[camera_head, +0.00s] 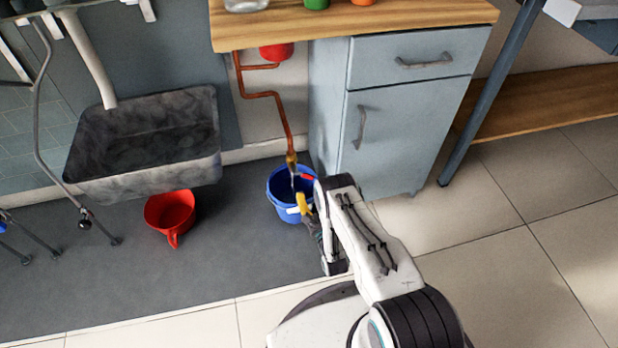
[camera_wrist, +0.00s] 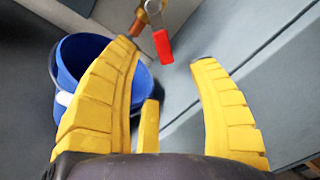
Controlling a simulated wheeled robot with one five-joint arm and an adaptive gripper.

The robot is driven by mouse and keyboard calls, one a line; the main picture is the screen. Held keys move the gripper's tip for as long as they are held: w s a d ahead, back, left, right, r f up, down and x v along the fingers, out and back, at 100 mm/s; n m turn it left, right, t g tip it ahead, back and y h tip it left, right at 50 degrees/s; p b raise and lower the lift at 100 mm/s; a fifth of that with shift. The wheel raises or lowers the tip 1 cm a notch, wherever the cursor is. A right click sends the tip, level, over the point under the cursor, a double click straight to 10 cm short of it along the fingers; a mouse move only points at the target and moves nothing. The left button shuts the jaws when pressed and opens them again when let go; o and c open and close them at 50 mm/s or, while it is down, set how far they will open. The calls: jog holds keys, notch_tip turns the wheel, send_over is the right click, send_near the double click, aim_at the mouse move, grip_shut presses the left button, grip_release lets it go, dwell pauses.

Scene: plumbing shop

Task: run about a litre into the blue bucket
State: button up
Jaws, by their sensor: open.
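The blue bucket (camera_head: 273,190) stands on the grey floor under a brass tap (camera_head: 291,160) at the end of a copper pipe. In the wrist view the bucket (camera_wrist: 66,62) shows partly behind my left finger. The tap's red lever (camera_head: 309,177) also shows in the wrist view (camera_wrist: 163,47), between and just beyond my fingertips. My yellow gripper (camera_wrist: 165,58) is open and empty; in the head view (camera_head: 304,204) it is at the bucket's right rim, partly hidden by my arm. A pale streak shows below the tap; I cannot tell whether it is water. The water level is not clear.
A grey cabinet (camera_head: 405,135) stands close on the right of the bucket. A red jug (camera_head: 170,212) is on the floor to the left, below a stone sink (camera_head: 150,170). A wooden worktop (camera_head: 400,16) overhangs behind. The tiled floor (camera_head: 500,275) at right is clear.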

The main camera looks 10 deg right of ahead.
aim_at(308, 178)
jog(key=shift+r+p, duration=0.15)
jog(key=shift+p, duration=0.35)
jog(key=w+b, duration=0.1)
jog(key=b, duration=0.1)
jog(key=w+b, duration=0.4)
jog(key=shift+f+b, duration=0.3)
jog(key=shift+b, duration=0.05)
jog(key=shift+w+r+b, duration=0.15)
jog(key=shift+w+b, duration=0.25)
jog(key=shift+w, duration=0.75)
jog(key=shift+c, duration=0.2)
grip_shut()
